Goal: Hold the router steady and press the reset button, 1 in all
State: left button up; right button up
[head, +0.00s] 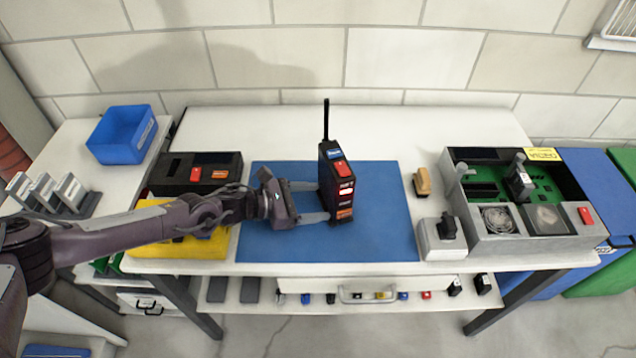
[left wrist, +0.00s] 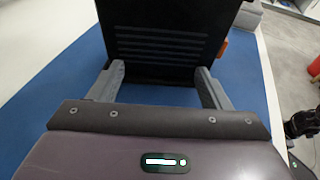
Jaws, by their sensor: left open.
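The router (head: 335,180) is a black upright box with a thin antenna, standing on the blue mat (head: 380,240). A red button (head: 342,168) shows near its top, with red and white labels below. My left gripper (head: 318,201) reaches in from the left and is open, its two fingers pointing at the router. In the left wrist view the router's dark slatted face (left wrist: 165,45) lies ahead, with one finger toward each side of it. I cannot tell whether the fingers touch it. My right gripper is not in the head view.
A grey case (head: 500,243) with a green board inside stands at the right. A grey block device (head: 440,240) and a tan brush-like item (head: 422,182) lie right of the mat. A black box (head: 170,173), yellow bin (head: 150,248) and blue bin (head: 122,133) are at the left.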

pick_arm(q)
jog(key=shift+d, duration=0.1)
grip_shut()
jog(key=shift+o, duration=0.2)
grip_release()
dwell(0.6)
